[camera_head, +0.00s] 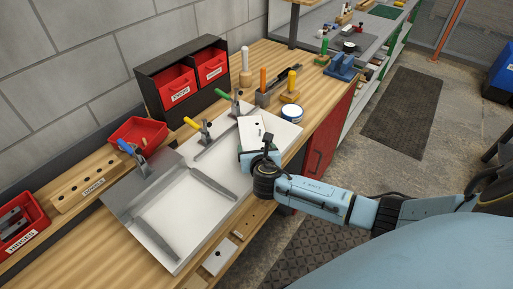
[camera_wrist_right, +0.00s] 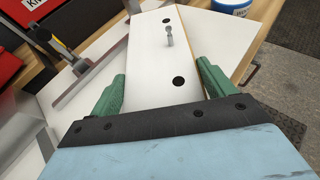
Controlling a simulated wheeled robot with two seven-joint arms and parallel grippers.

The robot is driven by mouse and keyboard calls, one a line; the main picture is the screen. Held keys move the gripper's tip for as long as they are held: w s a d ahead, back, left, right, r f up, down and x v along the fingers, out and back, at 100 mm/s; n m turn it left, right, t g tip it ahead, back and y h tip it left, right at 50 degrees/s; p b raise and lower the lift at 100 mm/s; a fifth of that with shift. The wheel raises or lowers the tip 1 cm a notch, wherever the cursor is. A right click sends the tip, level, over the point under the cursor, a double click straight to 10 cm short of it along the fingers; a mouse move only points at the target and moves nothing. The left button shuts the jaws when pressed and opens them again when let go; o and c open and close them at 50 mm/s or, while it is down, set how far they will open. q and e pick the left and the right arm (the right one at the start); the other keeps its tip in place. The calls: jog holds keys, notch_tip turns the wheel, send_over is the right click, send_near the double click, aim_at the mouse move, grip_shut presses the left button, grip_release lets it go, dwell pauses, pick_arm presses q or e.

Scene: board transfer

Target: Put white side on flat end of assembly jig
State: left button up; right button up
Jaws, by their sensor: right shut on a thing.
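My right gripper (camera_head: 262,160) is shut on a white board (camera_head: 250,130), the white side, over the right part of the jig. In the right wrist view, the green fingers of my right gripper (camera_wrist_right: 161,92) lie along the two edges of the white board (camera_wrist_right: 155,57), which has dark holes and a small metal peg. The assembly jig (camera_head: 187,212) is a pale tray on the bench with a raised grey plate at its left end and toggle clamps along its back. I cannot tell whether the board touches the jig. My left gripper is not in view.
A black rack with red drawers (camera_head: 178,85) stands behind the jig. A red bin (camera_head: 139,130) and a wooden dowel block (camera_head: 85,187) are at the left.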

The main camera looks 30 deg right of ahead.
jog(key=o, duration=1.1)
jog(key=shift+o, duration=0.2)
jog(key=shift+r, duration=0.25)
jog(key=shift+s+r, duration=0.15)
jog(key=shift+r, duration=0.1)
jog(key=p+v, duration=0.1)
jog(key=v, duration=1)
jog(key=shift+s+a+p, duration=0.25)
jog(key=shift+p, duration=0.1)
